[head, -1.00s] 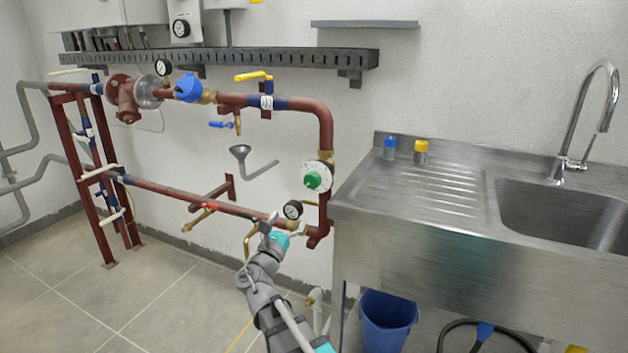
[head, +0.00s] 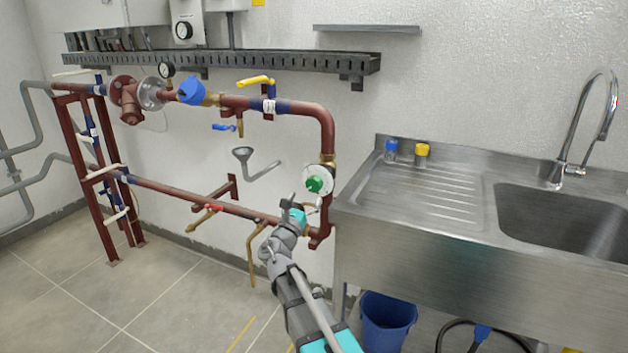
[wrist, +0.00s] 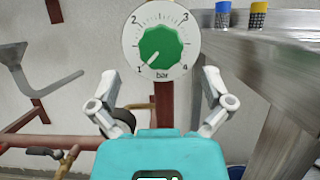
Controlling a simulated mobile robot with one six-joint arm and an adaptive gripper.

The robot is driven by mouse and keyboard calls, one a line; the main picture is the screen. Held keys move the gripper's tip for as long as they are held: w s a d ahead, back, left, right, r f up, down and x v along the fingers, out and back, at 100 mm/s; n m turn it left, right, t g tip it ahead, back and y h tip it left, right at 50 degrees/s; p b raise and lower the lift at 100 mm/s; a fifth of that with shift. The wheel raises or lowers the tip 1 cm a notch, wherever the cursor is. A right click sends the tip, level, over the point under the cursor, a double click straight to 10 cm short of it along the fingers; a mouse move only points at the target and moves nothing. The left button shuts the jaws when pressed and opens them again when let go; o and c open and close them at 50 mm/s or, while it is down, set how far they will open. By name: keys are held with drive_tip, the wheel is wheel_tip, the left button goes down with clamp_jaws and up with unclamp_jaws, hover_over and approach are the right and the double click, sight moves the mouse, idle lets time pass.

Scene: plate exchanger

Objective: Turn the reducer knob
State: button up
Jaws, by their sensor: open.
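The reducer knob (head: 314,184) is green, set on a round white dial on the red pipe left of the sink. In the wrist view the green knob (wrist: 161,52) is near the top centre, on a dial marked 1 to 4 and "bar". Its white pointer mark aims at the lower left, near 1. My gripper (head: 306,205) is just below the knob in the head view. In the wrist view my gripper (wrist: 163,88) has its two fingers spread wide, below the dial and to either side of it. Nothing is between them, and they look apart from the knob.
The steel sink counter (head: 430,200) stands close on the right, its edge near my gripper in the wrist view. A lower red pipe (head: 180,193) runs left. A blue bucket (head: 387,320) sits below.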

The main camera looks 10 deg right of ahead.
sight(311, 187)
drive_tip(key=shift+p+x, duration=0.85)
drive_tip(key=shift+x, duration=1.95)
drive_tip(key=c, duration=1.1)
drive_tip(key=shift+m, duration=0.4)
